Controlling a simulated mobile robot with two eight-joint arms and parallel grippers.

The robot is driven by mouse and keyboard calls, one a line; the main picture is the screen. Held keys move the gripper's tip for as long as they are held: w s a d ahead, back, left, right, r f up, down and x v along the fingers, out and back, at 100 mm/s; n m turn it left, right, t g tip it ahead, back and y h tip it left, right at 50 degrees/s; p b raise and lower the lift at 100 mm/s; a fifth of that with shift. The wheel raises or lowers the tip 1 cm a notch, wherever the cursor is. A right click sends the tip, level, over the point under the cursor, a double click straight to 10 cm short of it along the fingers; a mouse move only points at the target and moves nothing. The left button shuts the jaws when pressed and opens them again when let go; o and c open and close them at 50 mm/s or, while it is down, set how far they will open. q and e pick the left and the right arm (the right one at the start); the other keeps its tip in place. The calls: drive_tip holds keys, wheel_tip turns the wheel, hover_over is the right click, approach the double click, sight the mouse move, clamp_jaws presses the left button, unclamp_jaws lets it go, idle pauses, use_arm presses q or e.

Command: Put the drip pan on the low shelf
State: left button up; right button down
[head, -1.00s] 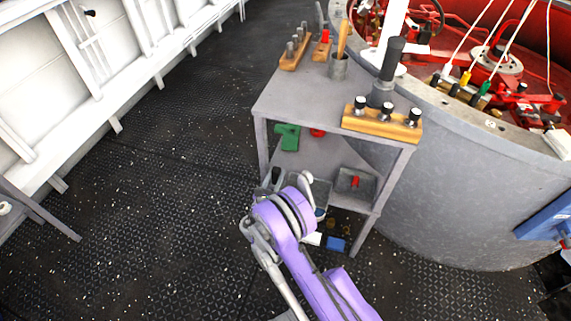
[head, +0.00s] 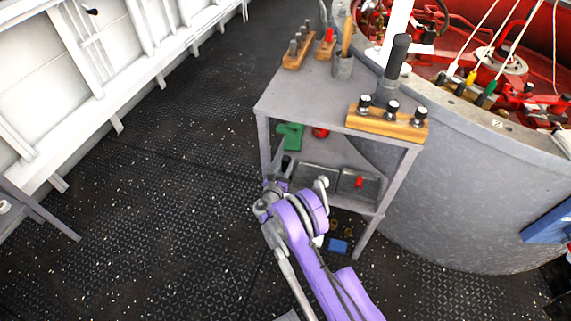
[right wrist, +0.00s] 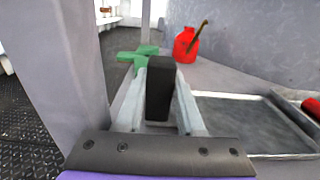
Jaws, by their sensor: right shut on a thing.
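The drip pan (head: 316,174) is a shallow grey tray with a dark upright grip (head: 287,165) at its left end. My right gripper (head: 281,180) is shut on that grip at the left side of the low shelf (head: 338,153). In the right wrist view, the black grip (right wrist: 160,90) stands between the two pale fingers (right wrist: 158,105), and the pan (right wrist: 240,120) extends to the right. The pan is over the shelf; I cannot tell whether it rests on it. My arm hides part of its near edge. My left gripper is not in view.
A second grey tray with a red item (head: 359,182) sits right of the pan. A green object (head: 290,135) and a red can (head: 320,132) stand behind. A shelf post (right wrist: 65,70) is close to my gripper's left. The tabletop (head: 300,95) above holds wooden racks.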

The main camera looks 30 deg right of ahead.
drive_tip(key=shift+f, duration=0.15)
drive_tip(key=c, duration=0.8)
unclamp_jaws()
